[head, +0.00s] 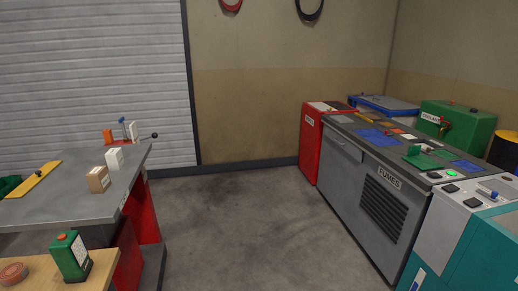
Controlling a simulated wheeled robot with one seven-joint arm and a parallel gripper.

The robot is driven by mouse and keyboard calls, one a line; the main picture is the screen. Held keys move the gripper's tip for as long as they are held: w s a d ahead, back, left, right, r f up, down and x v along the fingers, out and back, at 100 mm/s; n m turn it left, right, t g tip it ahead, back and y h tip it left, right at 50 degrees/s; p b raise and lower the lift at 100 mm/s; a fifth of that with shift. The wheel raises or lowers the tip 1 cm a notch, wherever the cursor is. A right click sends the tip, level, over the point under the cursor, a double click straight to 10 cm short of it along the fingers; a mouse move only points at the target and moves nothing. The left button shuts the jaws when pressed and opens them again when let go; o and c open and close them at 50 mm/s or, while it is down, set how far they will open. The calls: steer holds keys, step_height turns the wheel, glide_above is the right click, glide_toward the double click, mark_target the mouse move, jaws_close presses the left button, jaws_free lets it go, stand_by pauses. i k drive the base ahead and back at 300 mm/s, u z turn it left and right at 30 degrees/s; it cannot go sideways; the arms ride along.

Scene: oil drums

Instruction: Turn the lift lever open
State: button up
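I cannot tell for sure which part is the lift lever. A thin lever with a black ball knob (154,136) sticks out to the right at the far end of the grey workbench (65,208) on the left. Beside it stand a blue-topped upright handle (122,121) and a white upright piece (133,131). On the right, a red valve handle (444,124) sits on the front of a green tank (470,128). A small blue-topped part (494,195) shows on the teal cabinet (453,237). My gripper is not in view.
The grey floor (250,220) between bench and cabinets is clear. A grey machine marked FUMES (338,165) and a red cabinet (310,145) line the right.

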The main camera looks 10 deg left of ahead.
mark_target(121, 121)
steer(key=u, duration=0.15)
steer(key=i, duration=1.2)
steer(key=u, duration=0.65)
steer(key=i, duration=1.05)
steer(key=u, duration=1.2)
steer(key=i, duration=0.85)
steer(key=u, duration=0.4)
